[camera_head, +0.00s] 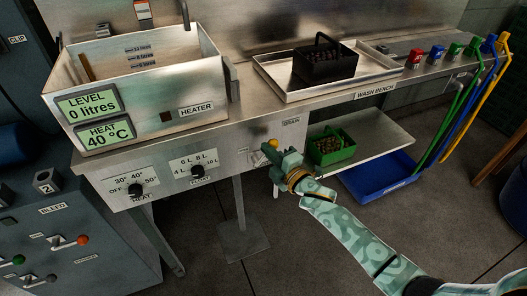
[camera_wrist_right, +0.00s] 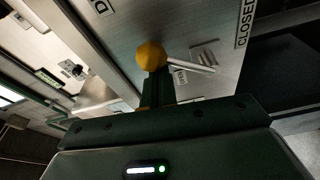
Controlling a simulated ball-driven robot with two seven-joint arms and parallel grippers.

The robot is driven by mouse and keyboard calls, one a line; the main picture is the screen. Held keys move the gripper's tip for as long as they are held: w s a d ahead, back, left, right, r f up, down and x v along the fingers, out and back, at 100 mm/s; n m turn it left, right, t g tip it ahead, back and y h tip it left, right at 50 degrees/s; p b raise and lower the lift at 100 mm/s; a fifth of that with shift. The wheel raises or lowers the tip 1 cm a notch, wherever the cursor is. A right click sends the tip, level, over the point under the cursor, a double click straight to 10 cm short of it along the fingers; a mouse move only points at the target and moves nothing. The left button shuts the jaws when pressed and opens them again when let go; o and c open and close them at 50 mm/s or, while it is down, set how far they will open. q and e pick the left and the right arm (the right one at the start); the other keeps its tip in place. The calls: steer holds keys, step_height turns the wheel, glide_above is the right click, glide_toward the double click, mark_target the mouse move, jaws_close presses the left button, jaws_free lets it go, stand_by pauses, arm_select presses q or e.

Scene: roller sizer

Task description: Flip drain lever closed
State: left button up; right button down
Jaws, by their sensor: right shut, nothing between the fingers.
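The drain lever shows in the head view as a yellow knob (camera_head: 272,143) on the front panel of the wash bench, below the DRAIN label. In the right wrist view the yellow knob (camera_wrist_right: 150,56) sits on a short metal rod (camera_wrist_right: 190,65) that runs right to a plate on the panel. A CLOSED label (camera_wrist_right: 245,22) is at upper right there. My right gripper (camera_head: 273,155) is shut and empty, its fingertips right at the knob; I cannot tell whether they touch it. The fingers also show in the right wrist view (camera_wrist_right: 157,85). My left gripper is out of view.
The steel tank (camera_head: 190,85) with its level and heat displays stands at left on the bench. Two dials (camera_head: 197,170) are left of the lever. A green basket (camera_head: 331,149) stands on the lower shelf (camera_head: 385,135) right of my gripper, above a blue tray (camera_head: 380,185).

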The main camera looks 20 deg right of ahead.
arm_select(q)
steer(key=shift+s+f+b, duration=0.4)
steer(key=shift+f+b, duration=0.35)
steer(key=shift+b, duration=0.1)
arm_select(e)
steer(key=shift+d+f+m+t+h, duration=0.35)
steer(key=shift+d+f+m, duration=0.35)
steer(key=shift+m, duration=1.25)
steer(key=shift+d+f+m+t+h, duration=0.2)
steer(key=shift+d+f+m+t, duration=0.4)
steer(key=shift+m, duration=1.3)
steer(key=shift+d+f+m+t+h, duration=0.25)
steer(key=shift+d+f+m, duration=0.55)
steer(key=shift+m, duration=1.15)
steer(key=shift+a+f, duration=0.15)
